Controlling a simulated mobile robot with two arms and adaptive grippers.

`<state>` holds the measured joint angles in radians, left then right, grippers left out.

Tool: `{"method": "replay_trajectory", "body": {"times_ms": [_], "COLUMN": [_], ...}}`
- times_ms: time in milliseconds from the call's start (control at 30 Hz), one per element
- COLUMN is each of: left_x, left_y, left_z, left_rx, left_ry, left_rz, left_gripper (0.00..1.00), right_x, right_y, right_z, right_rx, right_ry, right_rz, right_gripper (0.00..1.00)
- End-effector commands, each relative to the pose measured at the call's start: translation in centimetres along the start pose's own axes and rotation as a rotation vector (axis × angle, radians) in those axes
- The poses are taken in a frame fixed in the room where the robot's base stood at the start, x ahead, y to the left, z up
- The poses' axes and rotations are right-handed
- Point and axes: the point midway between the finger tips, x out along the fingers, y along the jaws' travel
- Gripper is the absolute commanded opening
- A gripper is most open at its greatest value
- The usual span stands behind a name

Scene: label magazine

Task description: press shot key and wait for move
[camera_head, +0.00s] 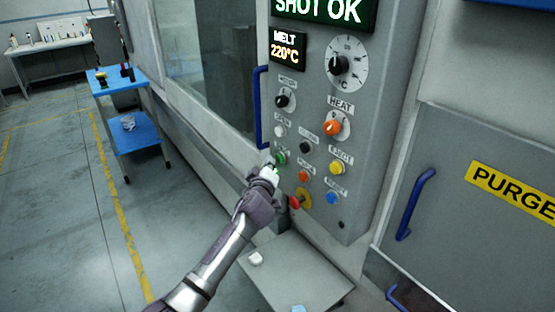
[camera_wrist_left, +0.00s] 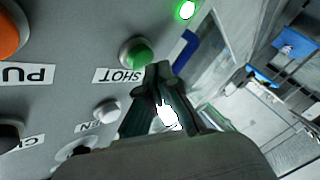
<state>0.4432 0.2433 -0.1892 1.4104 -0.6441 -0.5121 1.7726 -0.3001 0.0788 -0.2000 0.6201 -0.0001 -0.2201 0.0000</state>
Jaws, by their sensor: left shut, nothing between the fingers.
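The green shot key (camera_head: 280,158) is on the grey control panel (camera_head: 375,170), low at its left side. In the left wrist view the green key (camera_wrist_left: 136,53) has a SHOT label (camera_wrist_left: 119,75) beside it. My left gripper (camera_head: 271,164) is shut and empty, with its tips right at the key. In the left wrist view its fingertips (camera_wrist_left: 158,70) overlap the key's lower edge; I cannot tell whether they touch it. The display (camera_head: 322,12) at the panel top reads SHOT OK in green. My right gripper is not in view.
An orange key (camera_head: 303,176), a white key (camera_head: 279,131) and other knobs surround the shot key. A blue handle (camera_head: 262,108) stands left of the panel. A green lamp (camera_wrist_left: 186,10) glows in the wrist view. A grey shelf (camera_head: 310,277) below holds a white piece (camera_head: 256,258).

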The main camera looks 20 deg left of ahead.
Motion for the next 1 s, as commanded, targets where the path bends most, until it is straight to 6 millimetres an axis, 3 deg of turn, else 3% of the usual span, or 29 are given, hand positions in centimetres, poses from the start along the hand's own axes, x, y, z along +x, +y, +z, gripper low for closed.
{"method": "replay_trajectory", "body": {"times_ms": [433,1000], "left_x": [-0.5,-3.8], "left_y": [-0.4,-2.7], "left_z": [-0.4,-2.8], "left_rx": [0.001,0.001], "left_ry": [0.001,0.0], "left_rz": [-0.001,0.0], "left_gripper": [0.0,0.0], "right_x": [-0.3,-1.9], "right_y": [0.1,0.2], "right_z": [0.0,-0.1], "right_rx": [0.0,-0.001], "right_ry": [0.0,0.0], "right_rz": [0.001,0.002], "right_gripper": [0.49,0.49]}}
